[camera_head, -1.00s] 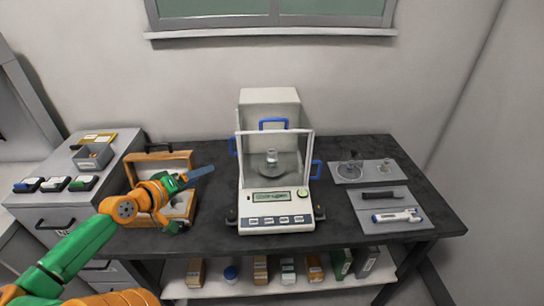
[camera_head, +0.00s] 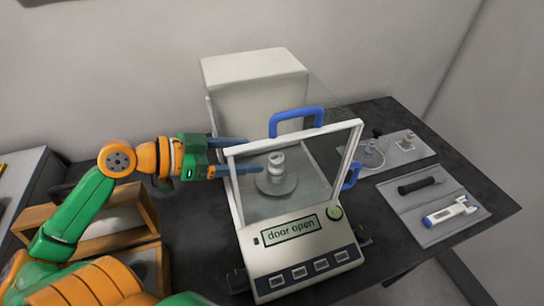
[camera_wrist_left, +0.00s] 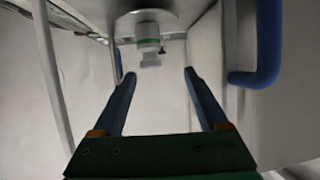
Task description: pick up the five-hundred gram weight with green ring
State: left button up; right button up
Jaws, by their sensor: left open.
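The weight (camera_head: 277,166) is a small metallic cylinder with a knob, standing upright on the round pan (camera_head: 277,187) inside the balance (camera_head: 255,85). In the left wrist view the weight (camera_wrist_left: 149,57) shows a green ring around it, ahead of the fingers and near the top centre. My left gripper (camera_head: 254,155) is open and empty, reaching in from the balance's left side, with its blue fingertips close to the weight and apart from it. In the left wrist view the gripper (camera_wrist_left: 159,73) has its fingers spread wide. My right gripper is not in view.
The balance's display (camera_head: 290,229) reads "door open". Its blue handles (camera_head: 297,115) and glass front frame stand close around my left fingers. A wooden case (camera_head: 120,225) is at left. Grey mats at right hold a black item (camera_head: 417,186) and a white-and-blue tool (camera_head: 450,212).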

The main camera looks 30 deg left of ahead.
pick_arm(q)
jog(key=shift+w+d+f+p, duration=0.15)
jog(key=shift+w+d+f, duration=0.05)
jog(key=shift+w+d, duration=0.25)
jog(key=shift+w+d+f+p, duration=0.2)
jog(key=shift+w+d, duration=0.1)
jog(key=shift+d, duration=0.2)
jog(key=shift+d+f, duration=0.1)
jog(key=shift+d, duration=0.55)
jog(key=p+x, duration=0.1)
jog(key=x, duration=0.2)
jog(key=shift+w+f, duration=0.1)
jog(key=shift+w, duration=0.1)
jog(key=shift+w+d+f, duration=0.2)
jog(key=shift+w+f, duration=0.05)
jog(key=shift+w, duration=0.05)
jog(key=shift+s, duration=0.15)
jog(key=c, duration=0.3)
grip_shut()
